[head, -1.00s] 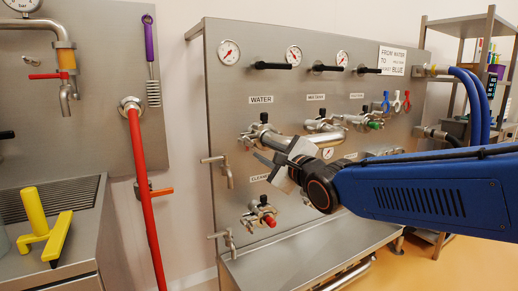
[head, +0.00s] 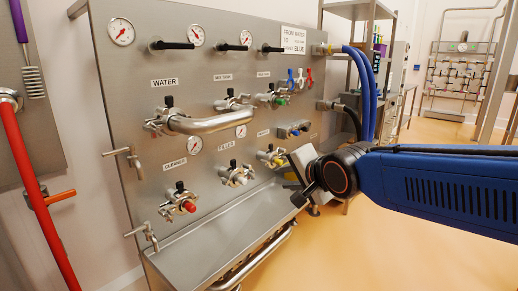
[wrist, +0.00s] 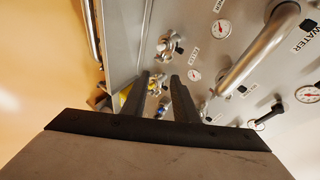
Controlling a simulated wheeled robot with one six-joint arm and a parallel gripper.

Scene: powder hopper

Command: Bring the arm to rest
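My gripper (head: 298,180) is in front of the lower right of the steel panel (head: 120,70), at the end of my blue arm. In the wrist view my gripper (wrist: 159,78) shows two dark fingers apart with nothing held between them. It is open and points along the panel face. A bent steel pipe (head: 215,123) runs from the port under the WATER label to the port on its right. It also shows in the wrist view (wrist: 258,50), apart from the fingers. The fingertips are partly hidden in the head view.
Lower valves with a red cap (head: 188,206) and a white cap (head: 241,179) stick out from the panel. A steel trough with a front rail (head: 255,262) lies below. Blue hoses (head: 366,90) hang at right. The orange floor (head: 400,245) is open on the right.

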